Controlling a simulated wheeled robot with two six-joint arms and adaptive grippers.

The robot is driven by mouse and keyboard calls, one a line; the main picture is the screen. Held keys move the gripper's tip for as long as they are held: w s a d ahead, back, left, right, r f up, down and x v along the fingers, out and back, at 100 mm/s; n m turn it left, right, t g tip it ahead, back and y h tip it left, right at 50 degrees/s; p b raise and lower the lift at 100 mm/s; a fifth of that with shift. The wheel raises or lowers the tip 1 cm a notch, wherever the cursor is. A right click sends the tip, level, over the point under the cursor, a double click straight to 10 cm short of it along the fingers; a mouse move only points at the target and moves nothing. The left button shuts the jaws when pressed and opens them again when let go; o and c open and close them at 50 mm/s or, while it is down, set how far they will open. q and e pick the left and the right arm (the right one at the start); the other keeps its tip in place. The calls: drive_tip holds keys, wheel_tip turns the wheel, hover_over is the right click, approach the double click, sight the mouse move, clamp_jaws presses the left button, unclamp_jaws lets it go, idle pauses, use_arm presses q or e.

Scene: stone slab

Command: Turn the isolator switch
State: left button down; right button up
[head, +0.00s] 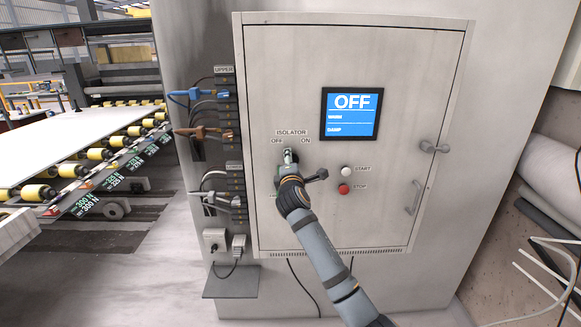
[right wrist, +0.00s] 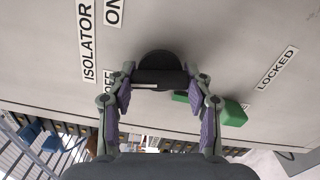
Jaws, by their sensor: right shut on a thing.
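The isolator switch is a round black knob with a bar handle, on the grey cabinet door under the "ISOLATOR" label (head: 291,132), between "OFF" and "ON". In the right wrist view the black knob (right wrist: 158,62) is clear, with a white line on its bar. My right gripper (head: 289,157) reaches up to it and hides most of it in the head view. In the right wrist view my right gripper (right wrist: 160,80) is shut on the bar, one finger at each end. The screen (head: 352,113) reads "OFF". My left gripper is not in view.
A white start button (head: 347,171) and a red stop button (head: 344,189) sit right of my gripper. A green part (right wrist: 234,112) is close to my fingers, near a "LOCKED" label (right wrist: 277,68). Cable plugs (head: 190,95) stick out left of the cabinet.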

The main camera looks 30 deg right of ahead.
drive_tip(key=m+b, duration=0.3)
drive_tip(key=m, duration=0.2)
drive_tip(key=shift+m, duration=0.3)
drive_tip(key=m+b, duration=0.2)
drive_tip(key=m, duration=0.2)
drive_tip(key=shift+m+b, duration=0.4)
drive_tip(key=shift+r+m, duration=0.1)
drive_tip(key=shift+m, duration=0.2)
drive_tip(key=o, duration=1.2)
